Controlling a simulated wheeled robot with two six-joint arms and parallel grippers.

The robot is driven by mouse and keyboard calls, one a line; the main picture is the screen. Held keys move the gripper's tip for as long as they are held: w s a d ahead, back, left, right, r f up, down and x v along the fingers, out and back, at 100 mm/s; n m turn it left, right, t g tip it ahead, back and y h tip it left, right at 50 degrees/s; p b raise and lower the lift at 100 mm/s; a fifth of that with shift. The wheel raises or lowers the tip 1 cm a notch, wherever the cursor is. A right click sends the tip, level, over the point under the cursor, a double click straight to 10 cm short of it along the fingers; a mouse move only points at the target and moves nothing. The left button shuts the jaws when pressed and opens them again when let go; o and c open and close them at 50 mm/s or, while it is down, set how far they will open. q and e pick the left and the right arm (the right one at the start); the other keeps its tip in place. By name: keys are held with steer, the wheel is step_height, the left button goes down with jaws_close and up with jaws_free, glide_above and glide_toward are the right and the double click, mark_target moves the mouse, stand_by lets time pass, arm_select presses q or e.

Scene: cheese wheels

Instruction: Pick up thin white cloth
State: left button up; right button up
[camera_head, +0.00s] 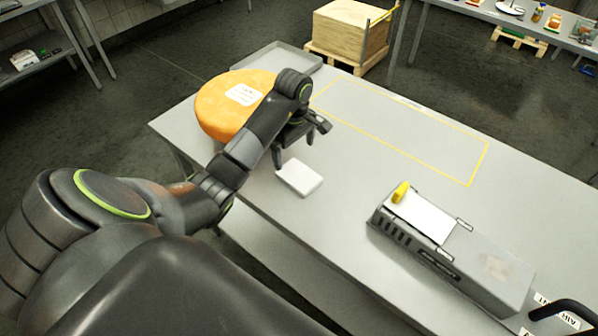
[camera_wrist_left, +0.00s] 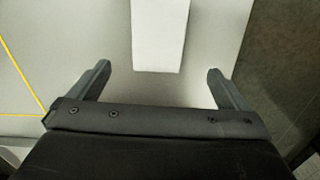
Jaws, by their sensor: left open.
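The thin white cloth (camera_head: 299,177) looks like a small flat folded white rectangle. It lies on the grey table near its front edge. In the left wrist view the cloth (camera_wrist_left: 160,35) shows as a pale strip, its near end centred between my fingers and a little beyond the tips. My left gripper (camera_head: 294,153) is open and empty above the table, just behind the cloth in the head view. Its two spread fingers also show in the left wrist view (camera_wrist_left: 158,70). My right gripper does not show.
A grey machine (camera_head: 455,252) with a yellow knob stands at right. The yellow-outlined area (camera_head: 400,125) is clear.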

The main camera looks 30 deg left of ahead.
mark_target(298, 174)
arm_select(q)
step_height(298, 174, down, 4)
steer(key=b, duration=0.3)
steer(key=shift+d+f+b, duration=0.2)
steer(key=shift+f+b, duration=0.5)
steer(key=shift+d+f, duration=0.2)
step_height(298, 174, down, 2)
steer(key=shift+w+d+f+p, duration=0.1)
steer(key=shift+f+p, duration=0.1)
steer(key=shift+p, duration=0.65)
steer(key=shift+f, duration=0.5)
steer(key=c, duration=1.1)
steer(key=shift+o, duration=0.2)
